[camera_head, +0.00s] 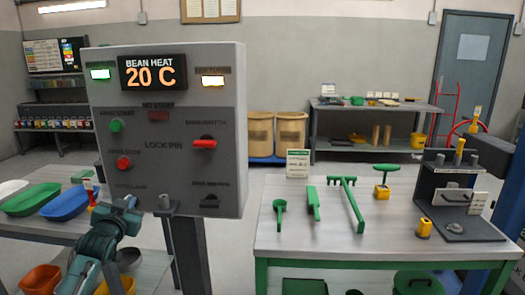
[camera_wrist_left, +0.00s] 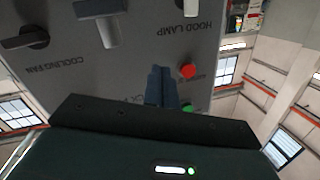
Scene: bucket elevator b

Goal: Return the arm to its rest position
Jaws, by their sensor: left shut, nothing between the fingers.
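My left arm (camera_head: 95,255) comes up from the lower left in the head view. Its gripper (camera_head: 128,203) is in front of the lower left part of the grey control panel (camera_head: 225,120). In the left wrist view, the fingers (camera_wrist_left: 162,80) are together with nothing between them. Behind them is the panel face (camera_wrist_left: 125,60), seen upside down. I cannot tell whether the fingertips touch it. My right gripper is in neither view.
The panel has a green button (camera_head: 116,126), a red button (camera_head: 124,162) and a red switch (camera_head: 204,144). Its display reads 20 C. Left of it, trays (camera_head: 66,204) lie on a bench. Right of it, green tools (camera_head: 347,203) lie on a table (camera_head: 400,250).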

